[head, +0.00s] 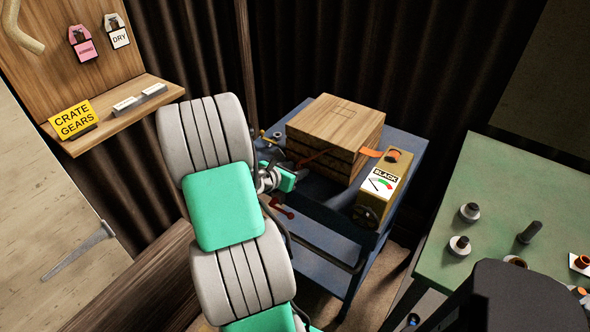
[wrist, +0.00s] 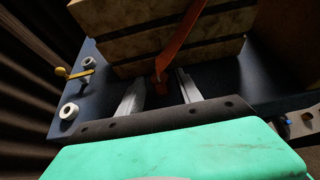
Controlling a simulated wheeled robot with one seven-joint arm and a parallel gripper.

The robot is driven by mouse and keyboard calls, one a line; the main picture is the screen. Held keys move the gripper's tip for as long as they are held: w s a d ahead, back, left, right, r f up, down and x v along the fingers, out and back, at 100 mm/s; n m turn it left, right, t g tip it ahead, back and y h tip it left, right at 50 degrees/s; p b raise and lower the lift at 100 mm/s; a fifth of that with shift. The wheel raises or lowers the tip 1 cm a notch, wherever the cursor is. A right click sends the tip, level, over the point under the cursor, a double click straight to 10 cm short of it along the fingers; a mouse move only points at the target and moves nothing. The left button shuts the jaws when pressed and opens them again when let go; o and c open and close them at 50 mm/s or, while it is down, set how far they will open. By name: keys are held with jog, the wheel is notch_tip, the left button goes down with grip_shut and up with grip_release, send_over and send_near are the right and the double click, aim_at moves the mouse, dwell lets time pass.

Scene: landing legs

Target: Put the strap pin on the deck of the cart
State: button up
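The cart (head: 325,226) has a blue deck, which also fills the middle of the wrist view (wrist: 100,98). A stacked wooden crate (head: 335,125) stands on it, with an orange strap (wrist: 180,38) running down its side. At the strap's lower end is a small orange-red piece (wrist: 161,76), perhaps the strap pin; its shape is partly unclear. My gripper (wrist: 159,82) is open, its two fingers apart on either side of this piece. I cannot tell whether they touch it. In the head view my gripper (head: 294,178) is at the cart's left side, partly hidden by my arm.
A gauge box marked BLACK (head: 378,188) stands right of the crate. White rings (wrist: 69,111) and a yellow-ended piece (wrist: 75,72) lie on the deck's left. A red lever (head: 281,207) shows at the cart's near side. A green table (head: 510,195) with small parts stands right.

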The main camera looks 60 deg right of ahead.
jog(key=shift+o, duration=0.2)
jog(key=shift+r, duration=0.3)
jog(key=v, duration=1.2)
jog(key=w+a+m+t+y, duration=0.2)
jog(key=w+a+m+y, duration=0.25)
jog(key=a, duration=0.65)
jog(key=w+a+m+t+y, duration=0.3)
jog(key=w+a+m, duration=0.3)
jog(key=a, duration=0.5)
jog(key=s+a+r+m+y, duration=0.1)
jog(key=a+m+y, duration=0.1)
jog(key=a, duration=0.6)
jog(key=s+a+r+m+y, duration=0.2)
jog(key=a+m, duration=0.1)
jog(key=a, duration=0.6)
jog(key=shift+a+r+y+p, duration=0.25)
jog(key=shift+a+y+p, duration=0.1)
jog(key=shift+p, duration=0.1)
jog(key=shift+d+m, duration=0.1)
jog(key=shift+m, duration=0.15)
